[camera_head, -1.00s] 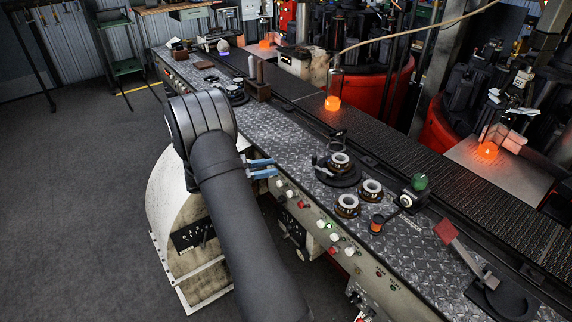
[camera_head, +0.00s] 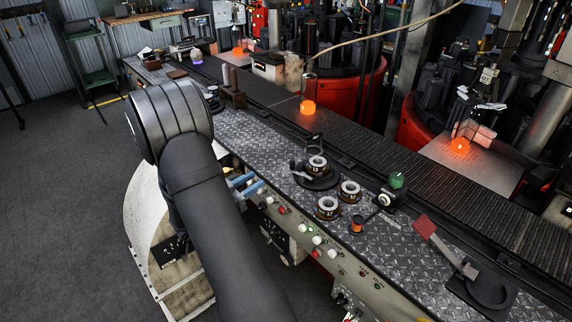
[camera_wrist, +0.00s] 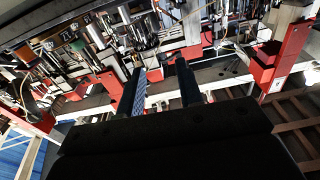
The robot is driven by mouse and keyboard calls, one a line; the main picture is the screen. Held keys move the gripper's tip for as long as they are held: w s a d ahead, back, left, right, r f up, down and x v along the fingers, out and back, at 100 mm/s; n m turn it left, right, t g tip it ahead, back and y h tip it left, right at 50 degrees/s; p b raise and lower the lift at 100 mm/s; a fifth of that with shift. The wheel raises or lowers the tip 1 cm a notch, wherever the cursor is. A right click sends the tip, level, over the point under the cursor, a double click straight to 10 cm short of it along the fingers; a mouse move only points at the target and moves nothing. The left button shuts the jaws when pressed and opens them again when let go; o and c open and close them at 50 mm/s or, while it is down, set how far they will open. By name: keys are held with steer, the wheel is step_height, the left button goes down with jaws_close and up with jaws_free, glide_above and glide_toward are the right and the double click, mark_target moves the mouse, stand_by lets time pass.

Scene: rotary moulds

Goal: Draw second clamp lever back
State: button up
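My gripper (camera_wrist: 160,68) is open, its two dark fingers apart with nothing between them in the wrist view. In the head view two blue prongs beside my arm, seemingly its fingers (camera_head: 248,185), show near the bench's front edge. A red-handled lever (camera_head: 425,226) slants up from a black round base (camera_head: 490,290) at the bench's right. A ring fixture (camera_head: 318,172) with a small side lever stands mid-bench. I cannot tell which of these is the second clamp lever. My gripper is apart from both. My arm hides part of the bench front.
Two loose rings (camera_head: 327,207) and a green-knobbed box (camera_head: 397,181) stand between the two fixtures. A dark conveyor (camera_head: 420,170) runs behind the bench top (camera_head: 255,135). Glowing orange pieces (camera_head: 308,107) are at the back. Buttons (camera_head: 317,240) line the bench front.

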mark_target(291, 164)
steer(key=s+d+n+t+y, duration=0.2)
steer(key=s+d+n+y, duration=0.1)
steer(key=s+y, duration=0.1)
steer(key=x, duration=1.6)
steer(key=shift+w+d+f, duration=0.1)
steer(key=shift+w+f, duration=0.25)
steer(key=shift+w, duration=0.05)
jaws_close()
